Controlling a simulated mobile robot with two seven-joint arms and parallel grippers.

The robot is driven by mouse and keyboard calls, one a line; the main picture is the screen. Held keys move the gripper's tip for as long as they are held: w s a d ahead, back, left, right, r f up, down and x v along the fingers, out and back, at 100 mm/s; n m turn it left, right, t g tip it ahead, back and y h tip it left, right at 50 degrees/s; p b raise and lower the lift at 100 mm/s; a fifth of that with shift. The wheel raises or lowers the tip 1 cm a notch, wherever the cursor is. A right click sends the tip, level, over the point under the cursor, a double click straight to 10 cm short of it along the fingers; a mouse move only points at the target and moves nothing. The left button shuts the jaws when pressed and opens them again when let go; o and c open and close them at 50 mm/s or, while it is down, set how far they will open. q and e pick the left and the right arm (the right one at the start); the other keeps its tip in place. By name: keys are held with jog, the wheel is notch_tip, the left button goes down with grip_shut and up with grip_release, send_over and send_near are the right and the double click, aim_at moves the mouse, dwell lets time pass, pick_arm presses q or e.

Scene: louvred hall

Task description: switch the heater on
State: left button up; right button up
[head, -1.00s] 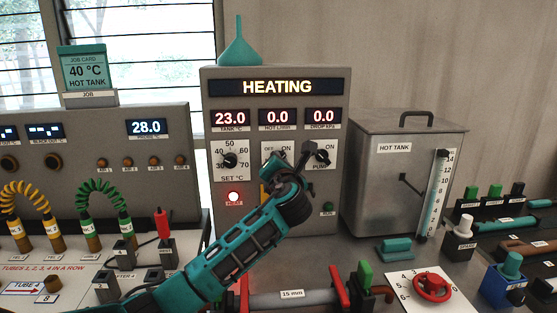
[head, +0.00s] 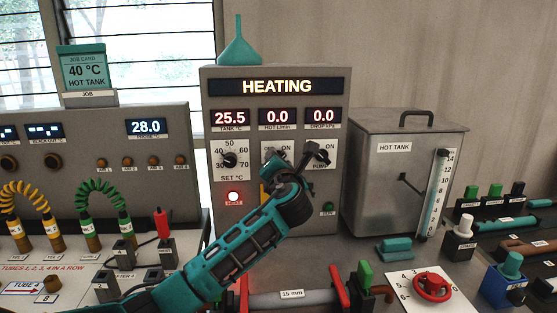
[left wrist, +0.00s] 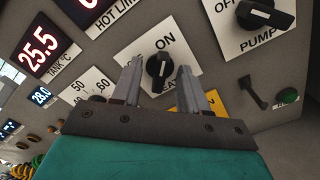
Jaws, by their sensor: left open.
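The grey HEATING panel (head: 275,190) stands at the back middle. Its black heater knob (left wrist: 159,70) shows in the left wrist view, with its white mark towards ON. My left gripper (left wrist: 160,76) is open, with one finger on either side of the knob; I cannot tell whether they touch it. In the head view my left wrist covers most of this knob. The red heat lamp (head: 233,197) is lit. The tank display (head: 230,118) reads 25.5. My right gripper is out of view.
The pump knob (left wrist: 265,14) is right of the heater knob, close to my gripper. The set dial (head: 229,160) is to its left. The job card (head: 86,70) reads 40 °C, hot tank. The steel hot tank (head: 390,190) stands to the right. Pipes and valves fill the front right.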

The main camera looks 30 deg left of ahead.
pick_arm(q)
jog(key=v, duration=0.6)
jog(key=shift+s+d, duration=0.2)
jog(key=shift+s, duration=0.05)
jog(key=v, duration=1.3)
